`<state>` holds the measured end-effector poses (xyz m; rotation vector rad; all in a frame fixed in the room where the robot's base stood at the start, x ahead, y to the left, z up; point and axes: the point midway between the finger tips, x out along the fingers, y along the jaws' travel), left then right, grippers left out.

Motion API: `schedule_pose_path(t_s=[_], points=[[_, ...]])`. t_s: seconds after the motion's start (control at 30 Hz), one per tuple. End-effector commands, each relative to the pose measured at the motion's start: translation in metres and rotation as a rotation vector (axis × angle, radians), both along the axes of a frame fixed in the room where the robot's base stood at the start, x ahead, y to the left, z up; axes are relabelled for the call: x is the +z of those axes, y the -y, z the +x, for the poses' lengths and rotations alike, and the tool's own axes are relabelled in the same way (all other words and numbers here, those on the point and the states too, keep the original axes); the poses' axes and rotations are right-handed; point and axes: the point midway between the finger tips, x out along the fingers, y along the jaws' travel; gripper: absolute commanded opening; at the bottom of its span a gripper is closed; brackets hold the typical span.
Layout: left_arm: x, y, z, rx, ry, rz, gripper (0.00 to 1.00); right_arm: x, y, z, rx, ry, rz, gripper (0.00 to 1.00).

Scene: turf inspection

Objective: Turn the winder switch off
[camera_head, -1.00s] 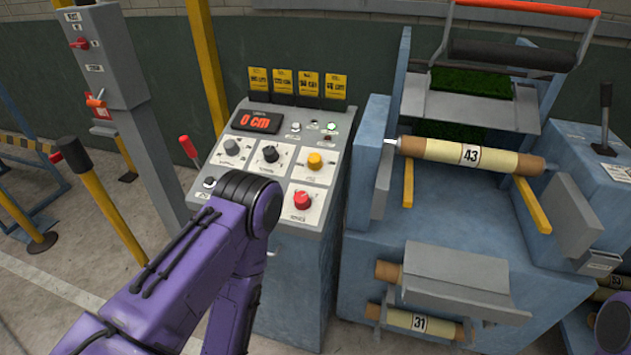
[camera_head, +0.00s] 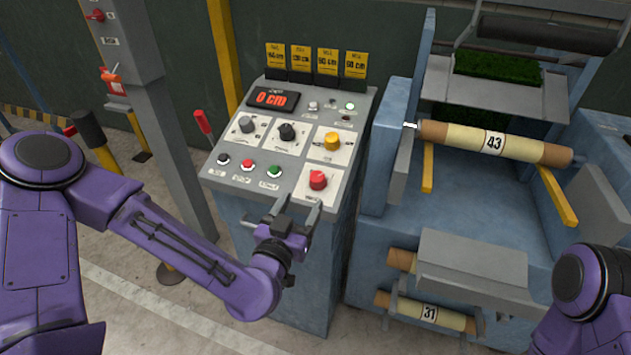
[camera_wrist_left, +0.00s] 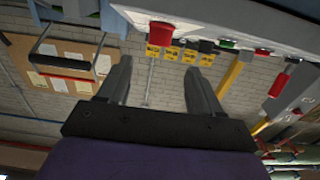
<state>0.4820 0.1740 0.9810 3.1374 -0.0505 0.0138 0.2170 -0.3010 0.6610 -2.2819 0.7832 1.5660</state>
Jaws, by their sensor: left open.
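The control panel (camera_head: 232,178) carries a grey knob (camera_head: 247,125), a black knob (camera_head: 286,131), a yellow knob (camera_head: 332,141) and a red knob (camera_head: 318,180). Their labels are too small to read, so I cannot tell which is the winder switch. My left gripper (camera_head: 297,211) is open and empty at the panel's front edge, just below the red knob. In the left wrist view the open fingers (camera_wrist_left: 158,66) point towards the red knob (camera_wrist_left: 161,35), which shows between and beyond the tips. My right gripper is out of view.
A red display (camera_head: 273,99) reads 0 cm. Several small push buttons (camera_head: 247,167) line the panel's left front. A grey post (camera_head: 155,110) with red switches stands left. The blue machine (camera_head: 375,165) with roll 43 (camera_head: 494,143) stands close on the right.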

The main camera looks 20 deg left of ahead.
Motion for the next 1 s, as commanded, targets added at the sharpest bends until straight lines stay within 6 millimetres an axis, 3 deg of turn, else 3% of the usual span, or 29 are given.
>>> schedule_pose_path(t_s=[0.1, 0.2, 0.4, 0.57, 0.8, 0.83, 0.97, 1.0], points=[[-0.003, -0.001, 0.021, 0.003, 0.001, 0.002, 0.65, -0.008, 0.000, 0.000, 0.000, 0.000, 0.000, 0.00], [0.003, 0.001, 0.045, 0.002, -0.003, 0.004, 0.65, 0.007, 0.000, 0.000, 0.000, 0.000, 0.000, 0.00], [0.001, 0.003, 0.084, 0.000, -0.005, 0.003, 0.65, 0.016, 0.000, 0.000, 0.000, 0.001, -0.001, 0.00], [-0.001, 0.003, 0.098, -0.001, -0.007, 0.003, 0.65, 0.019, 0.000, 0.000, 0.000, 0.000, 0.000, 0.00], [-0.002, 0.004, 0.099, -0.002, -0.006, 0.002, 0.65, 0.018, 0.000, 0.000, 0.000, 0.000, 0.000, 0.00], [-0.002, 0.004, 0.099, -0.002, -0.007, 0.002, 0.58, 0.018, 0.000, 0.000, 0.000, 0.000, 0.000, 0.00], [-0.002, 0.004, 0.099, -0.002, -0.007, 0.002, 0.16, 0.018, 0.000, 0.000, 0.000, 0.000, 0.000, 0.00], [-0.002, 0.004, 0.099, -0.002, -0.007, 0.002, 0.13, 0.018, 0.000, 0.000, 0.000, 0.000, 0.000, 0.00]])
